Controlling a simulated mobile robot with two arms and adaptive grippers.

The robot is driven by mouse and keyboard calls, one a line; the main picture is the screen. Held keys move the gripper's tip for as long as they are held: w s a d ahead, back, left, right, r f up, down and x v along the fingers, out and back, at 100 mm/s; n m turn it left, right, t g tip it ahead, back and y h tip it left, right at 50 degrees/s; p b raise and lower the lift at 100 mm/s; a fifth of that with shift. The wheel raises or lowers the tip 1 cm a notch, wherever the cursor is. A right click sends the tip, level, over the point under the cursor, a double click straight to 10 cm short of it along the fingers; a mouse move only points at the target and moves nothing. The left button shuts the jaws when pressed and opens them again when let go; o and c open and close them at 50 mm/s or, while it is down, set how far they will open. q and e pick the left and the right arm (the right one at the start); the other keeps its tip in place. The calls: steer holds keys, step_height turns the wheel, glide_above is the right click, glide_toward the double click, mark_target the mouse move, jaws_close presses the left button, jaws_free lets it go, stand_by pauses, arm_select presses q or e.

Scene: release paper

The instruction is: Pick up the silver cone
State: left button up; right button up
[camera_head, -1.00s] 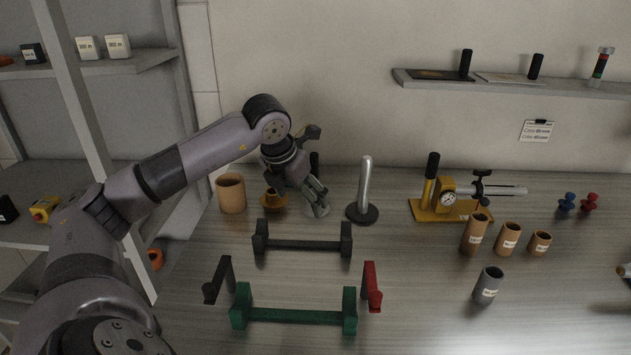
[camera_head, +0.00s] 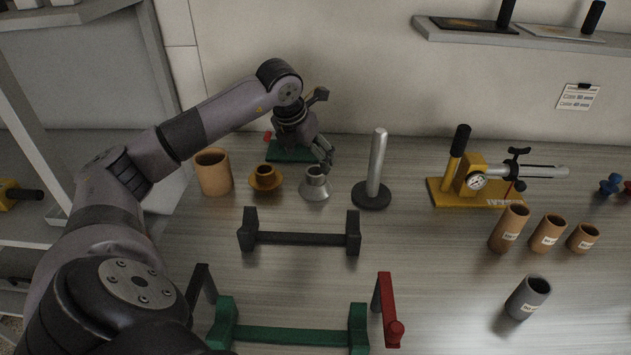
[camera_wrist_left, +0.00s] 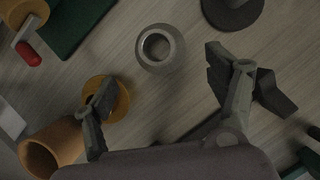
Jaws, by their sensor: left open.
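The silver cone (camera_head: 313,190) stands upright on the table, its open neck up, between the gold cone (camera_head: 264,180) and the metal post on a dark base (camera_head: 377,165). My left gripper (camera_head: 326,160) is just above and behind the silver cone in the head view, with its fingers spread and nothing between them. In the left wrist view the silver cone (camera_wrist_left: 171,60) shows from above, ahead of the gap between the fingers of my left gripper (camera_wrist_left: 168,98). The gold cone (camera_wrist_left: 120,108) lies close to one finger there. My right gripper is out of view.
A brown tube (camera_head: 212,172) stands left of the cones. A black stand (camera_head: 300,238) and a green stand (camera_head: 290,335) are in front. A yellow pump device (camera_head: 470,185) and several tubes are to the right. A dark green base (camera_head: 288,153) sits behind.

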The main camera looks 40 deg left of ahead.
mark_target(315, 174)
arm_select(q)
steer(key=b+x, duration=0.1)
steer(key=x, duration=0.3)
steer(key=b+x, duration=0.2)
steer(key=x, duration=0.2)
steer(key=shift+w+a+f, duration=0.15)
steer(key=shift+a+f, duration=0.05)
steer(key=shift+f, duration=0.15)
steer(key=shift+w+f+b, duration=0.15)
steer(key=shift+f+b, duration=0.05)
steer(key=shift+b, duration=0.1)
steer(key=shift+r, duration=0.1)
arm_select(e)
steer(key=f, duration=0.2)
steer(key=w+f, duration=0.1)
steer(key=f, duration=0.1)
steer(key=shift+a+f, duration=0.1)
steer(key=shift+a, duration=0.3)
arm_select(q)
steer(key=shift+c, duration=0.7)
steer(key=c, duration=1.7)
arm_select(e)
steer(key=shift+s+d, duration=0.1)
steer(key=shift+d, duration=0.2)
arm_select(q)
steer(key=shift+o, duration=0.2)
